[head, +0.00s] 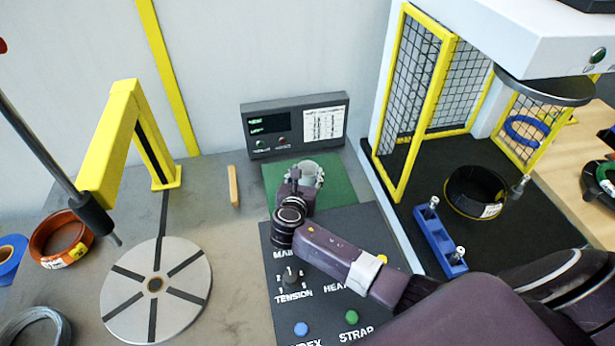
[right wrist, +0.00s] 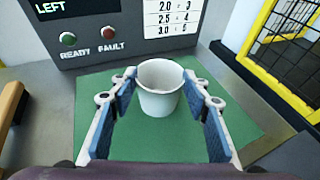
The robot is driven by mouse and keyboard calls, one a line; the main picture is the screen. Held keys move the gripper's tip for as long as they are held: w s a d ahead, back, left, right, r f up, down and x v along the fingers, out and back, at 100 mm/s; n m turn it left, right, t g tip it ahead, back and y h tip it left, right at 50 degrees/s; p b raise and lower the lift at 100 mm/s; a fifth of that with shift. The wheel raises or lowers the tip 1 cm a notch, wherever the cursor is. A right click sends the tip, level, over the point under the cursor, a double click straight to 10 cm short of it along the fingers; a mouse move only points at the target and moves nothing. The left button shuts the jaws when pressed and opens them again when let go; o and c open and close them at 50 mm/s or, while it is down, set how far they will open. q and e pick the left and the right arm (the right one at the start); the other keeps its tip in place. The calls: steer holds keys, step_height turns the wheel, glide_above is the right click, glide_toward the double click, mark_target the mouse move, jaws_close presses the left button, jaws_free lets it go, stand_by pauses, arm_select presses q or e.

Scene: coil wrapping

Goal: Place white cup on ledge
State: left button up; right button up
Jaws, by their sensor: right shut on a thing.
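The white cup (head: 307,172) is upright at the green mat (head: 341,177), in front of the dark display box (head: 295,123). My right gripper (head: 303,180) is shut on the cup. In the right wrist view the cup (right wrist: 160,88) sits between the blue-padded fingers (right wrist: 158,84), with the green mat (right wrist: 240,125) below. I cannot tell whether the cup's base touches the mat. No surface clearly stands out as the ledge. My left gripper is not in view.
A tan bar (head: 233,186) lies left of the mat. The control panel (head: 315,250) with knobs is in front. A yellow-framed mesh guard (head: 411,110) stands right. A round turntable (head: 157,290) and yellow arch (head: 112,135) are left. Bare tabletop lies between them.

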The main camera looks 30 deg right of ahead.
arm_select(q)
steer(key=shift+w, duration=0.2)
arm_select(e)
steer(key=shift+c, duration=0.2)
steer(key=shift+r, duration=0.5)
step_height(320, 180, up, 19)
steer(key=b, duration=0.1)
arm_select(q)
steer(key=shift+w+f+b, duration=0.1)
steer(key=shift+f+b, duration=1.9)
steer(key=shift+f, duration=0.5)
arm_select(e)
steer(key=s+a+f, duration=0.1)
steer(key=s+a, duration=0.2)
steer(key=s, duration=0.4)
steer(key=s+a+f+n+y, duration=0.1)
steer(key=s+a, duration=0.3)
steer(key=s, duration=0.4)
steer(key=s+a+f+t, duration=0.1)
steer(key=s+a+f, duration=0.1)
steer(key=s+a, duration=0.2)
steer(key=shift+s+a+f+n+y, duration=0.25)
steer(key=shift+s+f+n+y, duration=0.05)
steer(key=shift+s, duration=1.5)
